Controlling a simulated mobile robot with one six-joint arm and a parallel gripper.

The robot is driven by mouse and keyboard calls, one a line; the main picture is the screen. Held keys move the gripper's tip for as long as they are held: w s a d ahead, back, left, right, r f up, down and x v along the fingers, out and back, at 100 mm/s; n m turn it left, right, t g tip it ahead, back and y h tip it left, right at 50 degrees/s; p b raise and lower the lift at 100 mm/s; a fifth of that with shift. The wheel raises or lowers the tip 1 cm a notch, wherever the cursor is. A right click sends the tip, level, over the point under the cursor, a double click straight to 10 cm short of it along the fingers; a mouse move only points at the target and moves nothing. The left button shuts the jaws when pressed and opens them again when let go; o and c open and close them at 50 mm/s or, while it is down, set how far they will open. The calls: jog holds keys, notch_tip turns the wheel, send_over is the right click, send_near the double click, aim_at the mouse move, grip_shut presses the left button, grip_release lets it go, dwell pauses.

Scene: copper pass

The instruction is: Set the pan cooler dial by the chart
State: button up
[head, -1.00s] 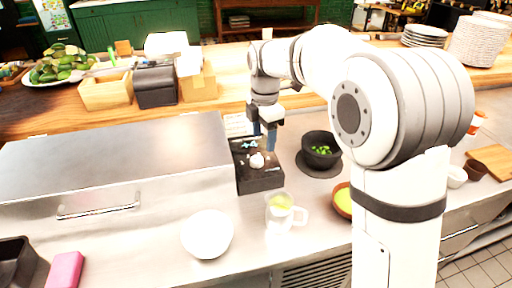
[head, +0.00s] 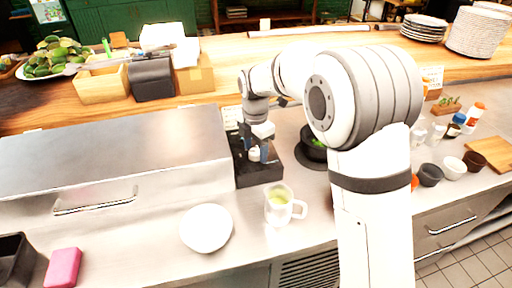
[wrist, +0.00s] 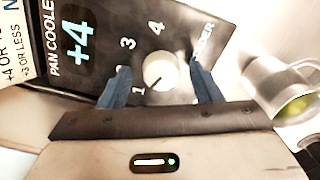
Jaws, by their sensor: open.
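The pan cooler control (head: 258,177) is a black box on the steel counter with a white round dial (head: 254,153). In the wrist view the dial (wrist: 159,70) has 1, 3 and 4 printed around it. A faint mark on it seems to point toward the 1. The display (wrist: 80,43) reads +4. The chart (wrist: 18,70), partly cut off, shows "+4 or" and "+3 or less"; in the head view it is a white card (head: 231,116) behind the box. My gripper (head: 258,150) is open, its blue fingers (wrist: 159,67) on either side of the dial, with gaps visible.
A white bowl (head: 206,229) is in front. A closed steel lid (head: 110,160) fills the left.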

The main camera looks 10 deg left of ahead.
jog(key=shift+d, duration=0.1)
jog(key=c, duration=1)
jog(key=shift+r, duration=0.1)
jog(key=m, duration=0.4)
jog(key=shift+m, duration=0.3)
jog(key=m, duration=0.4)
jog(key=shift+m, duration=0.3)
jog(key=m, duration=0.4)
jog(key=shift+r+p, duration=0.1)
jog(key=shift+p, duration=0.2)
jog(key=shift+m, duration=2.3)
